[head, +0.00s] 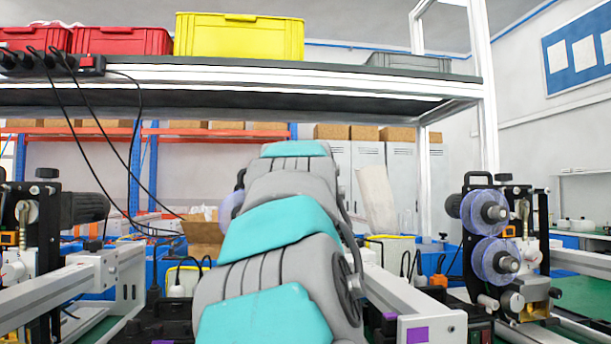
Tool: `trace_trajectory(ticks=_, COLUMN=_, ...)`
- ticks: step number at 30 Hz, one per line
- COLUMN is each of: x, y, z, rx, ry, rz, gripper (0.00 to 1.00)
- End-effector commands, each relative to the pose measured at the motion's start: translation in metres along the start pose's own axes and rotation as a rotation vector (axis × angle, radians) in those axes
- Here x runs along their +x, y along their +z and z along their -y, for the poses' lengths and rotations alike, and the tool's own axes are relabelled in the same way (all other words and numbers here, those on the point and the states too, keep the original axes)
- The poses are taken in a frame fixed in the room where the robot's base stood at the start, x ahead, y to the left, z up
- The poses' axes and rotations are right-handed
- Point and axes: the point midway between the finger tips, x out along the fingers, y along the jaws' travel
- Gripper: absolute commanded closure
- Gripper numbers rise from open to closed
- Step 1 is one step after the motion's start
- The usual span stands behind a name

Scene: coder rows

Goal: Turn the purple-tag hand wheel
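A purple tag (417,335) is on the white end plate (433,326) of a rail at the bottom, right of centre. Another purple patch (163,342) shows at the bottom edge, left of my arm. I cannot make out a hand wheel that clearly belongs to either tag; it may be hidden behind my arm or below the picture. My grey and teal arm fills the middle and reaches away from the camera. My gripper is not visible, so its state and its distance from any wheel do not show.
A coder machine (518,235) with two translucent blue reels (495,258) stands at the right, and another (45,235) at the left. White rails (50,295) run beside my arm. An overhead shelf (250,75) holds a yellow crate (240,37) and red crates (122,41). Black cables hang at the left.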

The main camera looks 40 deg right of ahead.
Motion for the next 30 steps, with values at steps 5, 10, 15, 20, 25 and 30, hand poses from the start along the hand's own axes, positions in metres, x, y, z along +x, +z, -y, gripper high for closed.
trace_trajectory(ticks=5, x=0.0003, y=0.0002, z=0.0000, rx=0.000, ry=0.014, rz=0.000, gripper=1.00)
trace_trajectory(ticks=10, x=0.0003, y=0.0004, z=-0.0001, rx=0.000, ry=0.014, rz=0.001, gripper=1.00)
trace_trajectory(ticks=15, x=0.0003, y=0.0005, z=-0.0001, rx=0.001, ry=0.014, rz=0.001, gripper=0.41)
trace_trajectory(ticks=20, x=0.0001, y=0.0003, z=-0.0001, rx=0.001, ry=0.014, rz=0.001, gripper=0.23)
trace_trajectory(ticks=25, x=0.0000, y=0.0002, z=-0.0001, rx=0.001, ry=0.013, rz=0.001, gripper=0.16)
trace_trajectory(ticks=30, x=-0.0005, y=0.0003, z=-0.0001, rx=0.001, ry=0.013, rz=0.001, gripper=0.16)
